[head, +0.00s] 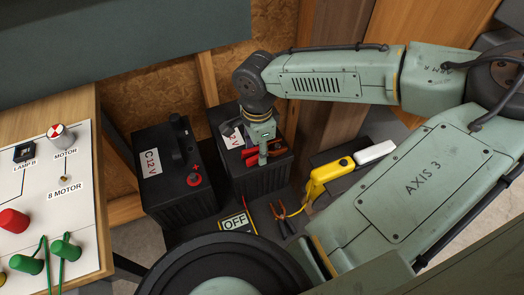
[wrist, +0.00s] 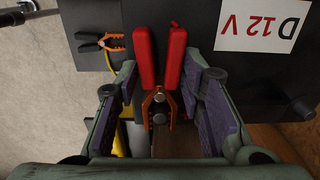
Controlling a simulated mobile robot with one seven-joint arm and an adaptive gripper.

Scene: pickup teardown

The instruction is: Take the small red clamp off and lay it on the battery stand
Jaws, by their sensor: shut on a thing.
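The small red clamp (wrist: 159,75), with red handles and orange jaws, sits between the fingers of my gripper (wrist: 165,98) in the wrist view. In the head view my gripper (head: 264,152) points down over the top of the right-hand black battery (head: 262,180), and the clamp's red and orange parts (head: 248,153) show beside the fingers. My gripper is shut on the clamp. I cannot tell whether the clamp's jaws still touch a battery post. The battery, labelled "D 12 V" in the wrist view (wrist: 235,75), stands on the dark battery stand (head: 200,230).
A black battery marked C 12 V (head: 172,185) stands to the left. A black-handled clamp with orange jaws (head: 286,222) lies on the stand near the OFF sign (head: 236,222). A switch panel (head: 75,205) is at far left.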

